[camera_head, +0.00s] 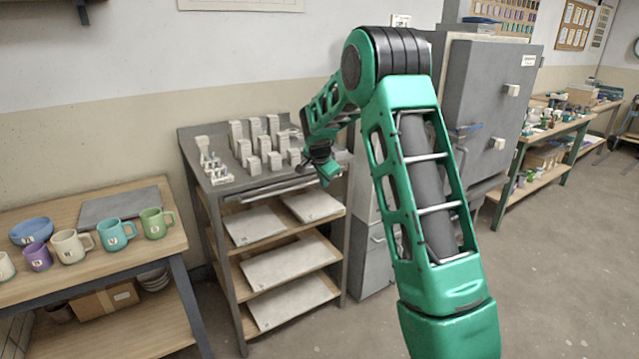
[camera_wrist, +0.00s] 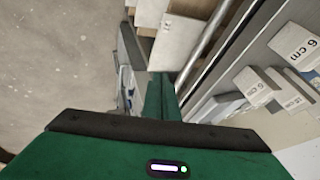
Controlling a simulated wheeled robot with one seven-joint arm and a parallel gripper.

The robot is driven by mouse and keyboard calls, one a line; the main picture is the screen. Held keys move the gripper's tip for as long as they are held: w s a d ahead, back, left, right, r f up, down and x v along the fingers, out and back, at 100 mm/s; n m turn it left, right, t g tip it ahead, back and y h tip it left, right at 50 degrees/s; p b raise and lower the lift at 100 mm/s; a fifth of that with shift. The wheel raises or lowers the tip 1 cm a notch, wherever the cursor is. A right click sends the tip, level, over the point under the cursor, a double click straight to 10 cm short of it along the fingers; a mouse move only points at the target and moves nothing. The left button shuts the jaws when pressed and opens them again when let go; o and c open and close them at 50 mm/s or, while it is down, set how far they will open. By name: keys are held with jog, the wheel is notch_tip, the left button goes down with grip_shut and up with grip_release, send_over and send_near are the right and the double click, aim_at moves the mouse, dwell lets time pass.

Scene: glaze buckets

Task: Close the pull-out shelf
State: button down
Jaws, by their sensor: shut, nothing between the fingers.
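The grey pull-out shelf (camera_head: 228,188) is at the top of a grey rack and carries several pale blocks. A thin metal bar (camera_head: 268,189) runs along its front edge; the bar also shows in the wrist view (camera_wrist: 208,46), running diagonally. I cannot tell exactly how far out the shelf stands. My green gripper (camera_head: 327,172) is at the right end of the shelf's front, beside the bar. In the wrist view its fingers (camera_wrist: 162,88) are together and empty, with the bar just to their right. I cannot tell whether they touch it.
Lower rack boards hold white slabs (camera_head: 290,263). A grey cabinet (camera_head: 490,85) stands right of the rack, partly behind my arm. A wooden table (camera_head: 125,258) with mugs and a blue bowl (camera_head: 31,231) is at left. Floor at the right is clear.

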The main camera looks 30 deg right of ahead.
jog(key=v, duration=0.9)
jog(key=s+r+n+g, duration=0.1)
jog(key=s+r+n, duration=0.15)
jog(key=s, duration=1.05)
jog(key=s+a+f+n+g+y, duration=0.1)
jog(key=s+a+n, duration=0.1)
jog(key=s, duration=1)
jog(key=s+a+f+n+g+y, duration=0.1)
jog(key=s+a+f+n, duration=0.1)
jog(key=s, duration=1.1)
jog(key=s+a+f+n+g+y, duration=0.1)
jog(key=s+a+n+g+y, duration=0.1)
jog(key=s, duration=1)
jog(key=shift+s+a+f+n, duration=0.25)
jog(key=shift+a+n, duration=0.4)
jog(key=shift+n, duration=0.2)
